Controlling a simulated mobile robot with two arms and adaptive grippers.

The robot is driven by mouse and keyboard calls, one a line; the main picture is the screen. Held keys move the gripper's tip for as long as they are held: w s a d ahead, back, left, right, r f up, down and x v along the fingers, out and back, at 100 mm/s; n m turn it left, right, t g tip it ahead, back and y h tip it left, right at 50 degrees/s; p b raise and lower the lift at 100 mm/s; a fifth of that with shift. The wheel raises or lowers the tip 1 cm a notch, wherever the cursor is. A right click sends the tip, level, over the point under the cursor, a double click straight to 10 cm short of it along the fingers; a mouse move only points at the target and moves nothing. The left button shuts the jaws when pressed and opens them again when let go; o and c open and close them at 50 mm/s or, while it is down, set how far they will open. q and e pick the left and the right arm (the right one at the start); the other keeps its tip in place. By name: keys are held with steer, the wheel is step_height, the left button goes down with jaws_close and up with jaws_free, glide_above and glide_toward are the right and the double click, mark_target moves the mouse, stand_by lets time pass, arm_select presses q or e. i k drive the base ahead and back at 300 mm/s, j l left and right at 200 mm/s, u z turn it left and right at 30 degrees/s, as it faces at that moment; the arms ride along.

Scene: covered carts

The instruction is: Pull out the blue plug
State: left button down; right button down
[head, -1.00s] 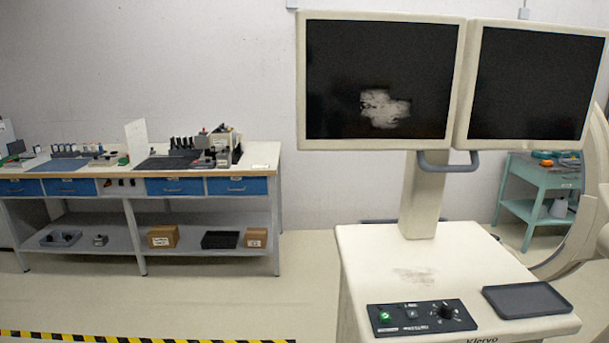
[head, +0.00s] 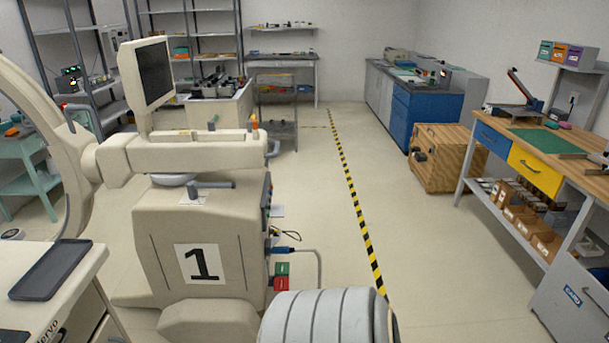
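A blue plug (head: 284,250) sits in the right side of a cream machine (head: 157,235) marked with a large 1, in the head view. A grey cable (head: 319,268) runs from the plug to the right and bends down. Dark sockets or connectors show just above the plug, too small to make out. A green block (head: 282,269) and a red block (head: 281,284) are just below it. Neither of my grippers is in view.
A pale ribbed shape (head: 318,318) covers the bottom middle; I cannot tell what it is. The floor right of the machine is open, crossed by a yellow-black strip (head: 352,195). A wooden crate (head: 443,160) and workbench (head: 560,146) stand at right.

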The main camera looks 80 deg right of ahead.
mark_target(275, 249)
steer(key=z, duration=3.25)
steer(key=i, duration=5.85)
steer(key=l+u, duration=0.1)
steer(key=u, duration=3.2)
